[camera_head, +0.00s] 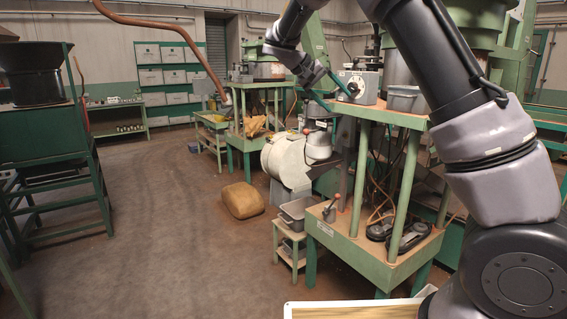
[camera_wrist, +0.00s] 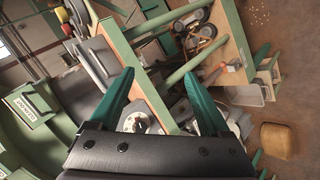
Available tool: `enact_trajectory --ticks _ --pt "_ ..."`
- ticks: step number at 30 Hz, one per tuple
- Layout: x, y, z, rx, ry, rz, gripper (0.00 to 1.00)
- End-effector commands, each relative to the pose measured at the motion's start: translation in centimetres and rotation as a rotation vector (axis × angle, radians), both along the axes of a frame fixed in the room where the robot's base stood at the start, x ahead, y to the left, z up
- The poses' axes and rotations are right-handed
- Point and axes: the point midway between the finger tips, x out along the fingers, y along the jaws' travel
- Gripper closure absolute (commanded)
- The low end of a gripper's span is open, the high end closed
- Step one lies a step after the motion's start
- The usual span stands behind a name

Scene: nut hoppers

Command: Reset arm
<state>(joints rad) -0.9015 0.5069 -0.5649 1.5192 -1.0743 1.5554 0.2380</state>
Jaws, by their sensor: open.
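My arm reaches in from the right side of the head view and bends down over the green machine stand (camera_head: 340,225). My gripper (camera_head: 330,92) is in the air beside the grey control box (camera_head: 358,84) on the stand's top. In the wrist view its two teal fingers (camera_wrist: 158,78) are spread wide, with nothing held between them. The control box's round dial (camera_wrist: 138,122) shows near the left finger in that view. Whether the fingers touch the box or the stand, I cannot tell.
A grey tray (camera_head: 406,98) sits on the stand's top, right of the box. A tan sack (camera_head: 243,200) lies on the floor, left of a small stool with grey bins (camera_head: 297,212). A green hopper machine (camera_head: 40,130) stands at left. The floor between is clear.

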Motion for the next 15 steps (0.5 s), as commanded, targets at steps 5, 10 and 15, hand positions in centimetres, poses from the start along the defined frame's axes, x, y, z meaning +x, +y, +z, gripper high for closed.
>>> enact_trajectory --ticks 5,10,15 --pt "-5.3 -6.5 0.5 0.302 0.067 -0.04 0.19" --pt "-11.1 -9.6 1.4 0.553 0.057 -0.041 0.19" --pt "-17.4 -10.9 2.7 0.765 -0.011 -0.021 0.19"
